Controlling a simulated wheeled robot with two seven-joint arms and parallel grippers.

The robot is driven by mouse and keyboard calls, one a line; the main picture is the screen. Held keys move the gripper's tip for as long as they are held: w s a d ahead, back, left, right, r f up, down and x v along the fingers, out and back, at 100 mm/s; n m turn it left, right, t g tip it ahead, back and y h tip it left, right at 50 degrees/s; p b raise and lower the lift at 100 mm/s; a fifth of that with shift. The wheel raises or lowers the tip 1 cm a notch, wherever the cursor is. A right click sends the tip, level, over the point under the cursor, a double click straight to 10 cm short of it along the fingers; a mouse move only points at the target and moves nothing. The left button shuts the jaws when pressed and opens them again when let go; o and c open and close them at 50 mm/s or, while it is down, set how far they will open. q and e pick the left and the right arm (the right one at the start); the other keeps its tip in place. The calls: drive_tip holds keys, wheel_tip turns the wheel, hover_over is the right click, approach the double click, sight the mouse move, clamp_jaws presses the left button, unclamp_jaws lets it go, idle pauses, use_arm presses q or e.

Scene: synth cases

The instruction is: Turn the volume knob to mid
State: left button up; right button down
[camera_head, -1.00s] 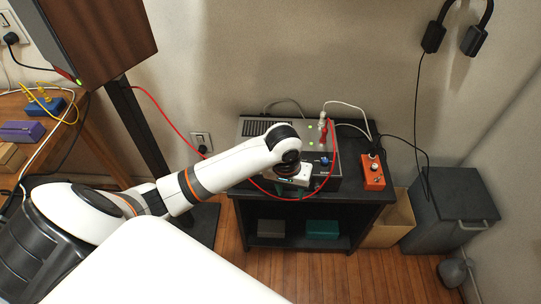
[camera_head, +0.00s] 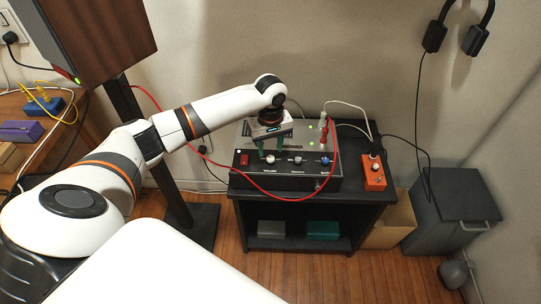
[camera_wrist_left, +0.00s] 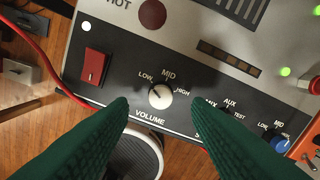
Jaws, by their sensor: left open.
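The volume knob (camera_wrist_left: 160,96) is a small round pale knob on the dark front panel of a grey amplifier (camera_wrist_left: 210,28). LOW, MID and HIGH are printed around it, with VOLUME below. Its pointer seems to lean to the upper left, near LOW, but is too small to be sure. In the head view the knob (camera_head: 270,159) sits at the panel's left part. My left gripper (camera_head: 276,150) has green fingers and is open just above the knob. In the left wrist view the fingers (camera_wrist_left: 162,108) stand apart either side of the knob, not visibly touching it. My right gripper is not in view.
A red switch (camera_wrist_left: 95,66) lies left of the knob; an AUX selector and a blue knob (camera_head: 325,161) lie to its right. A red cable (camera_head: 250,184) loops in front of the panel. An orange box (camera_head: 374,174) stands on the black shelf's right side.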

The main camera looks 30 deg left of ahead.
sight(271, 158)
use_arm(q)
drive_tip(key=shift+f, duration=2.05)
drive_tip(key=shift+c, duration=0.6)
